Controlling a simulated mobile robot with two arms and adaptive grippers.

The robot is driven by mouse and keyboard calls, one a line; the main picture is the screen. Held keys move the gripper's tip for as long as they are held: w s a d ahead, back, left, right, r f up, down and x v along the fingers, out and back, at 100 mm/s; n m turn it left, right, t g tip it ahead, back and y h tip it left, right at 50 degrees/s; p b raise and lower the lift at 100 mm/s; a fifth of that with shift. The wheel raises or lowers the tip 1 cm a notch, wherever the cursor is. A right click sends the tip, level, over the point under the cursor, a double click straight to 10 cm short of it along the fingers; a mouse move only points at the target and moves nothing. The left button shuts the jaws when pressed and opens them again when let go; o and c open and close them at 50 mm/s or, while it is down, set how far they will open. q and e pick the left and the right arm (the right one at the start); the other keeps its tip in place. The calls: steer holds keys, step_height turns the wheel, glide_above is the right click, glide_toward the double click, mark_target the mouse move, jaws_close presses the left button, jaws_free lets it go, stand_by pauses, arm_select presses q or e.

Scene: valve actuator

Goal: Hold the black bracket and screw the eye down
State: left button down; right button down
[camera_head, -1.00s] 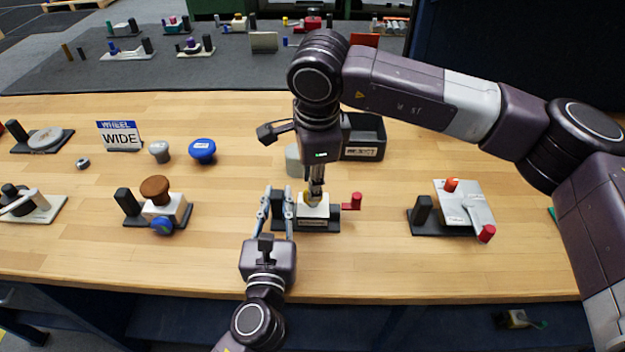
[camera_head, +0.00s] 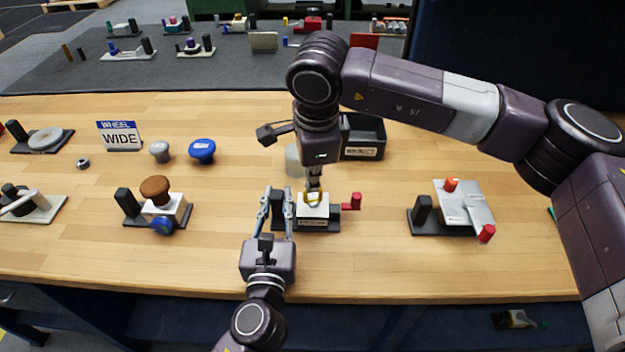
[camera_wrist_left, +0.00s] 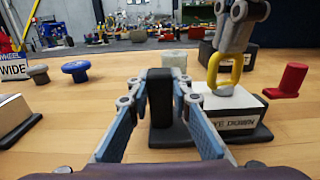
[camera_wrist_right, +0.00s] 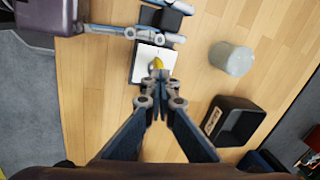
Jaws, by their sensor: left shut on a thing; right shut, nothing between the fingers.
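The black bracket's upright post (camera_wrist_left: 160,98) stands between the fingers of my left gripper (camera_head: 276,194), which is shut on it. Beside it on the same black base is a white block (camera_head: 312,212) with a label ending in "DOWN" and a red-tipped arm (camera_wrist_left: 288,80) at its right. The yellow eye (camera_wrist_left: 226,72) stands upright on the block, its ring opening facing the left wrist camera. My right gripper (camera_head: 314,188) points down, shut and empty, with its fingertips at the top of the eye; whether they touch it I cannot tell. The eye's lower end is hidden.
A black bin (camera_head: 363,138) and a pale cylinder (camera_wrist_right: 232,58) stand behind the block. Other fixtures stand left (camera_head: 158,205) and right (camera_head: 452,212). A "WHEEL WIDE" sign (camera_head: 120,136) and loose knobs (camera_head: 202,150) are at the left. The front table strip is clear.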

arm_select(q)
steer(key=shift+f, duration=0.1)
arm_select(e)
steer(key=shift+f+m, duration=0.25)
steer(key=shift+m, duration=0.95)
steer(key=c, duration=2.1)
jaws_free()
steer(key=shift+r, duration=0.15)
steer(key=shift+r, duration=0.2)
steer(key=r, duration=0.3)
steer(key=s+r, duration=0.1)
steer(key=r, duration=0.3)
steer(key=s+r, duration=0.1)
steer(key=r, duration=0.3)
steer(key=shift+s+r, duration=0.15)
steer(key=shift+s, duration=0.05)
